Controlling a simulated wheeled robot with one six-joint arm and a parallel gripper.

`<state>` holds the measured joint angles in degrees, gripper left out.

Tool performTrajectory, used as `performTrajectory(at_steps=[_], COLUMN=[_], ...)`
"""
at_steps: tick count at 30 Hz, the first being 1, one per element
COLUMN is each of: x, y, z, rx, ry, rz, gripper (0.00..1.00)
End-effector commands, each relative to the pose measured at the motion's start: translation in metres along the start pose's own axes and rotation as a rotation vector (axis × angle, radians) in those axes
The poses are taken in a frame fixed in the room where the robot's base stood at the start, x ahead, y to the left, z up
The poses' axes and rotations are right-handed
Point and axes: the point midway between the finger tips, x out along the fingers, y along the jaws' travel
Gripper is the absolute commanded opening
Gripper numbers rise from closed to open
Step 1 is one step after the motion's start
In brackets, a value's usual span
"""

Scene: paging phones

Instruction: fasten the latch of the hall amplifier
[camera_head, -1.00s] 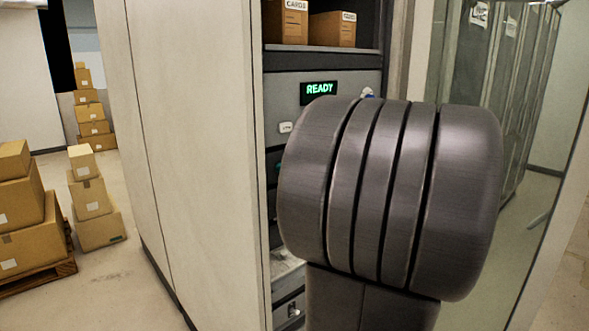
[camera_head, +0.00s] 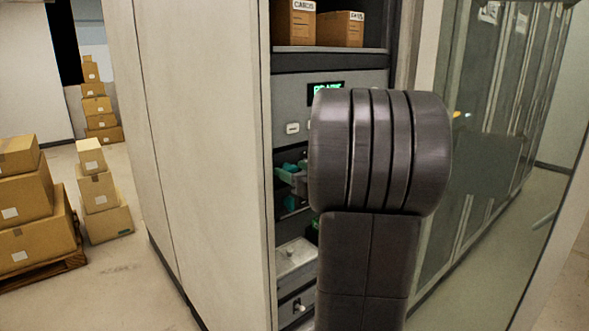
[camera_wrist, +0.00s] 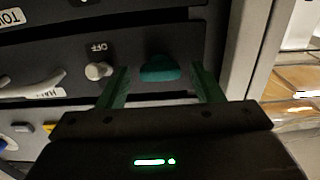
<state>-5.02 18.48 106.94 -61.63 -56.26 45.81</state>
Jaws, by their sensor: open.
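In the wrist view a teal rounded latch (camera_wrist: 160,68) sits on a dark panel. To its left is a pale knob (camera_wrist: 97,70) marked OFF, and a light handle (camera_wrist: 32,86) with a partly hidden label beginning "HA". My gripper (camera_wrist: 160,76) is open, with one green finger on each side of the latch. I cannot tell whether either finger touches it. In the head view my arm hides the gripper and much of the equipment front. Some teal parts (camera_head: 290,202) show beside my arm.
A tall pale cabinet side (camera_head: 195,150) stands left of the equipment. Above are card boxes (camera_head: 340,28) and a partly covered green display (camera_head: 325,87). Glass (camera_head: 500,150) is on the right. Stacked cartons (camera_head: 30,190) stand on the left, with open floor between.

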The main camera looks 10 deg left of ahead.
Motion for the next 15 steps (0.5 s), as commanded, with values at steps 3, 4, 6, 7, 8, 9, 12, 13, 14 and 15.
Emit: performTrajectory(at_steps=[3,4,6,7,8,9,12,13,14,15], x=[0.002,0.0021,0.0019,0.0019,0.0018,0.0018,0.0017,0.0017,0.0017,0.0016], y=[-0.0001,0.0,0.0,0.0,0.0,0.0,0.0,0.0,0.0,0.0], z=[-0.0001,-0.0001,0.0,0.0,0.0,0.0001,0.0001,0.0001,0.0001,0.0001], rx=[0.0,0.0,0.0,0.0,0.0,0.0,0.0,0.0,0.0,0.0], ry=[0.0,0.0,0.0,0.0,0.0,0.0,0.0,0.0,0.0,0.0], rz=[0.0,0.0,0.0,0.0,0.0,0.0,0.0,0.0,0.0,0.0], gripper=[0.6,0.6,0.6,0.6,0.6,0.56,0.36,0.31,0.25,0.17])
